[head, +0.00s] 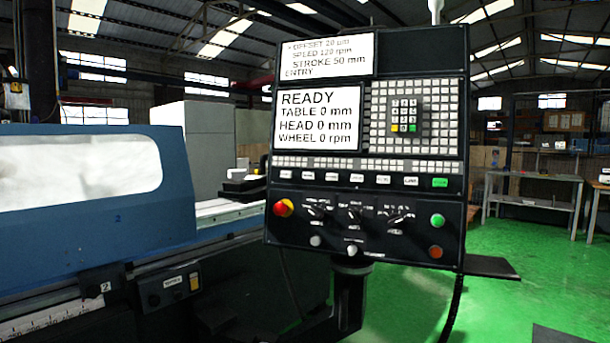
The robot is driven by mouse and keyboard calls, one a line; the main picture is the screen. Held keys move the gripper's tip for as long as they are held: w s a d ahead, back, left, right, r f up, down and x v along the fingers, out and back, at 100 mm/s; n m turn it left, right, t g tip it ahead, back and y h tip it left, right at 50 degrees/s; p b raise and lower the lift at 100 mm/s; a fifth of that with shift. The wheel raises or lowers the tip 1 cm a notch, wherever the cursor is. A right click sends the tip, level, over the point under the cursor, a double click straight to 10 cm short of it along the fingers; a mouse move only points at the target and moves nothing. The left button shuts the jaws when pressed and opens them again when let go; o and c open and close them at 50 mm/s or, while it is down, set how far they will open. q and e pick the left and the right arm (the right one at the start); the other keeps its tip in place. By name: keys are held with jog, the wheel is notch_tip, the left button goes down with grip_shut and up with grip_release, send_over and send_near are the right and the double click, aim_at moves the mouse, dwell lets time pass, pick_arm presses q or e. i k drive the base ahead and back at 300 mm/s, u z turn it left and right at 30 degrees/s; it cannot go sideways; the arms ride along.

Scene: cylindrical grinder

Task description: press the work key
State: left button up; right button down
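The control panel (366,150) of the grinder stands upright on a post in the middle of the head view. A row of small white keys with labels (348,179) runs across it below the screens, ending in a green key (440,182) at the right. The key labels are too small to read surely, so I cannot tell which is the work key. The main screen (317,119) reads READY, TABLE 0 mm, HEAD 0 mm, WHEEL 0 rpm. The upper screen (330,57) shows OFFSET, SPEED and STROKE values and an empty ENTRY line. Neither gripper is in view.
A numeric keypad (404,115) sits upper right. The blue grinder (100,200) fills the left; green floor (520,250) is open at right.

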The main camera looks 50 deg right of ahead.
aim_at(306, 175)
jog(key=z, duration=0.65)
jog(key=i, duration=0.8)
jog(key=z, duration=0.9)
jog(key=i, duration=0.2)
jog(key=z, duration=0.3)
